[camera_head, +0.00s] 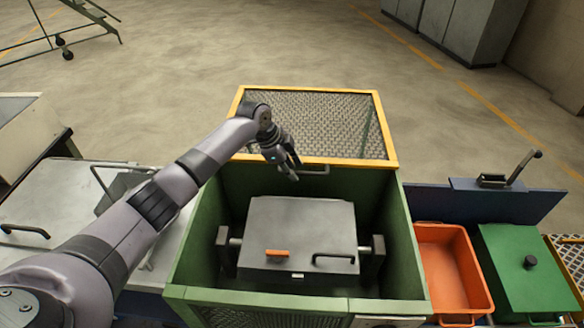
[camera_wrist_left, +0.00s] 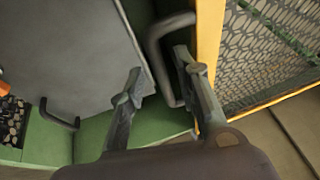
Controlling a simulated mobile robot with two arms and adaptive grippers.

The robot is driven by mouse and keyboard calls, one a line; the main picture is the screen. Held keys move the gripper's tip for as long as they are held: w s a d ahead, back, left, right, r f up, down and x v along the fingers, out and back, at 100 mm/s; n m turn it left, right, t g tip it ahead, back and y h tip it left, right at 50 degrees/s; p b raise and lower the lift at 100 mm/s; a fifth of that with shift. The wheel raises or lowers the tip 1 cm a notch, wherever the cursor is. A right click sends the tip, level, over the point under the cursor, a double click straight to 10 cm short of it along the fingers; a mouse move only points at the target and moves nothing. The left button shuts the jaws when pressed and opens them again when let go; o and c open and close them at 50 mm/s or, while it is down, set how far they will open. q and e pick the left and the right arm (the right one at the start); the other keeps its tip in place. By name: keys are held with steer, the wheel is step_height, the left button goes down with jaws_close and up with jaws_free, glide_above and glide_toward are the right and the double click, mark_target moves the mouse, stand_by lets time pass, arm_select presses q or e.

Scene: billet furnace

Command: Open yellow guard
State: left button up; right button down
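The yellow guard (camera_head: 391,130) is a yellow frame with grey mesh. It extends behind the green housing, and the housing's top is uncovered. Its grey bar handle (camera_head: 314,171) sits on the frame's near edge. In the left wrist view the guard's yellow edge (camera_wrist_left: 208,45) and mesh are at the right, with the looped handle (camera_wrist_left: 153,42) beside them. My left gripper (camera_head: 291,167) is just left of the handle in the head view. In the wrist view its fingers (camera_wrist_left: 157,63) are apart, with the handle bar between or just beyond the tips; contact is unclear. My right gripper is not in view.
The green housing (camera_head: 202,240) holds a grey lidded box (camera_head: 300,222) with an orange tab and black handle. An orange bin (camera_head: 450,275) and a green lid (camera_head: 525,270) are at the right. A grey worktop (camera_head: 60,195) is at the left. Open floor lies behind.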

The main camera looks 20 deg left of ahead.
arm_select(q)
steer(key=shift+a+r, duration=0.1)
steer(key=shift+r, duration=0.05)
steer(key=v, duration=1.1)
steer(key=shift+s+r, duration=0.15)
steer(key=shift+r, duration=0.15)
steer(key=shift+a, duration=0.1)
